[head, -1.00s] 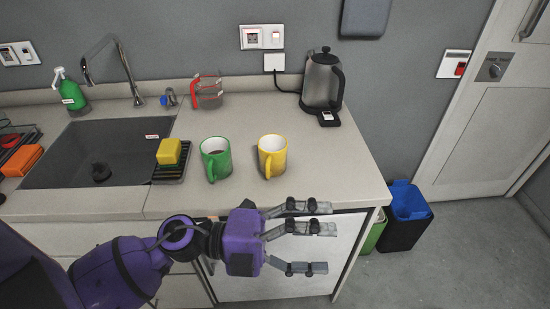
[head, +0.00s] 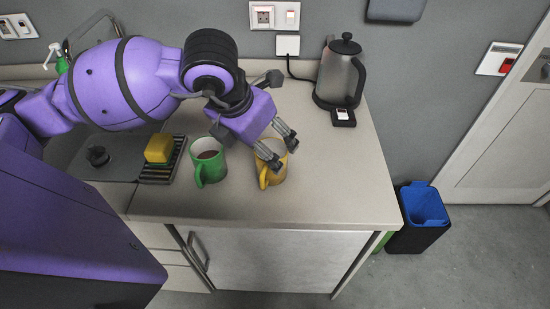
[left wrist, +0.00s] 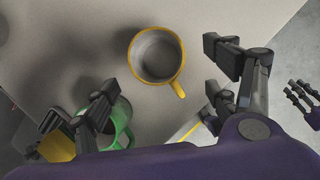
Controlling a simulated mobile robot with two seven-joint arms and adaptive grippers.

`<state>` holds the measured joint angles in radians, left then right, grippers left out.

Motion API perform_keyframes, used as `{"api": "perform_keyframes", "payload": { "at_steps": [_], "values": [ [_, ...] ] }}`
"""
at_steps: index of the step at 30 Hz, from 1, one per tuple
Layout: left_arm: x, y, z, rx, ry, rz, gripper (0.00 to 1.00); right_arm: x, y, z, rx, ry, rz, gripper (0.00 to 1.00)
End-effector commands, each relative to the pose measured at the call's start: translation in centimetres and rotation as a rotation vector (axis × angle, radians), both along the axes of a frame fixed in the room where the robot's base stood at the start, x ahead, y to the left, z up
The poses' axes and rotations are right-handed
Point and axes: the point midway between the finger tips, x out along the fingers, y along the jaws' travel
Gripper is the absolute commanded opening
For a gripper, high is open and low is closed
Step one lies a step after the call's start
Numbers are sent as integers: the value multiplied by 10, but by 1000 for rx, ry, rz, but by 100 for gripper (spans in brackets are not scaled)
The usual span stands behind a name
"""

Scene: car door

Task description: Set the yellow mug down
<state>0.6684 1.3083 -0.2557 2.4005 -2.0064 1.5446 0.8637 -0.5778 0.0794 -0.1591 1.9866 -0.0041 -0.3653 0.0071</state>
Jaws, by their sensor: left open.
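The yellow mug (head: 276,177) stands upright on the counter (head: 330,190), right of the green mug (head: 208,165), with its handle toward the front. My left gripper (head: 268,147) is over the yellow mug, its fingers hiding part of the rim. In the left wrist view the yellow mug (left wrist: 160,79) lies between the spread fingers of my left gripper (left wrist: 163,76), which is open. I see no clear finger contact with it. Part of my right gripper (left wrist: 301,97) shows at the right edge of that view, cut off by the frame.
The green mug stands close on the left. A dish rack with a yellow sponge (head: 159,149) and the sink lie further left. A kettle (head: 339,75) stands at the back right. The counter's front right is clear. Bins (head: 420,220) stand on the floor.

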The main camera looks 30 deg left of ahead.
Motion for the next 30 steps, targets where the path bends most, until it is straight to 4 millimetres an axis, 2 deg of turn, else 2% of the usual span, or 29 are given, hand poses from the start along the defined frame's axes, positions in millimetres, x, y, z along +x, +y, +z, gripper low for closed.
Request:
{"api": "perform_keyframes", "payload": {
  "at_steps": [13, 22, 30],
  "values": [
    [25, -1, -53, -3, 3, 0, 80, 1, 1, 4, 2, -3, 1, 27],
    [27, -1, -59, -1, 1, -2, 80, 1, 1, 4, 2, -2, 1, 27],
    [27, -1, -58, -1, 1, -2, 45, 1, 1, 4, 2, -1, 1, 27]
  ]
}}
